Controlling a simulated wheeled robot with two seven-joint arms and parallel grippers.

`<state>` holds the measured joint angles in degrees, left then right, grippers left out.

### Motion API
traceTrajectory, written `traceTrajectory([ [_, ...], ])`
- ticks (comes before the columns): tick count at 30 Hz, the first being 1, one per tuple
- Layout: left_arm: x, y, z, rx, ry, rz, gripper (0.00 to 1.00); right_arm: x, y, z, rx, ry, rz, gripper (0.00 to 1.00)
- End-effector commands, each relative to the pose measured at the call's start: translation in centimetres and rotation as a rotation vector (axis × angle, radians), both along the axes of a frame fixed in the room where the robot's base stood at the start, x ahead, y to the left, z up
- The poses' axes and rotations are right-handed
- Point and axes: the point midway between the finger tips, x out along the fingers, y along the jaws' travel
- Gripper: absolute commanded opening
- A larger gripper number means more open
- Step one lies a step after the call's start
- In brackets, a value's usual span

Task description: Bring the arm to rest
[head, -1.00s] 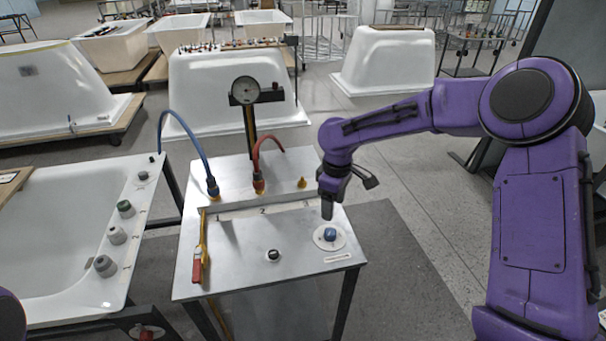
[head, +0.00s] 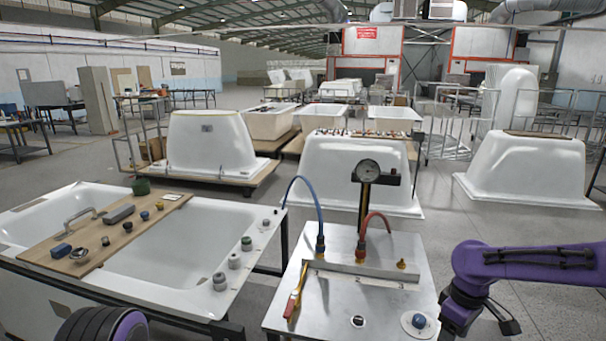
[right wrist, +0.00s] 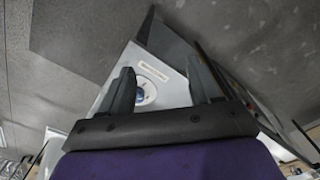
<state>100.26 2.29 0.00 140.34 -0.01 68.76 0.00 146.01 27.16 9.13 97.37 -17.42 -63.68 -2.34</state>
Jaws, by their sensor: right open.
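My right arm (head: 520,262) comes in from the right edge in the head view. In the right wrist view my right gripper (right wrist: 162,84) is open and empty. The blue knob (right wrist: 141,94) shows between its fingers, beyond them. In the head view the blue knob (head: 419,321) sits on a round white plate at the table's front right corner. My left gripper is not in view.
The metal table (head: 335,292) carries a gauge (head: 368,171), blue and red hoses and a red-handled lever (head: 292,304). A bathtub (head: 185,250) with a wooden board (head: 100,240) stands left. Upturned shells (head: 355,165) stand behind. Grey floor lies right of the table.

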Motion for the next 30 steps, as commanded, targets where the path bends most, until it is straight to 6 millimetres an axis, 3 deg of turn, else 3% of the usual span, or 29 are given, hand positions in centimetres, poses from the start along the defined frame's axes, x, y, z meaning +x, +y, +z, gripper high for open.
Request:
traceTrajectory([
  [11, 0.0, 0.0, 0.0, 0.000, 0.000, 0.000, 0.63, 2.8, 2.3, 0.0, 0.120, -0.157, -0.131, 0.63],
  [20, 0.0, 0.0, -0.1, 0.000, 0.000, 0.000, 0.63, 5.2, 6.0, -1.0, 0.312, -0.351, -0.358, 0.63],
  [23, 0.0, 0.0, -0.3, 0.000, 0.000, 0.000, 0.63, 5.4, 7.4, -2.8, 0.380, -0.413, -0.476, 0.63],
  [26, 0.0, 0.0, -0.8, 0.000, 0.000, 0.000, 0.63, 4.7, 8.4, -6.2, 0.438, -0.472, -0.636, 0.63],
  [29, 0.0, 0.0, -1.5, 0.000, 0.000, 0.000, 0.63, 2.1, 8.4, -11.3, 0.452, -0.529, -0.838, 0.63],
  [30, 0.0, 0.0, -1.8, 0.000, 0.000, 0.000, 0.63, 0.5, 8.0, -13.6, 0.440, -0.552, -0.919, 0.63],
])
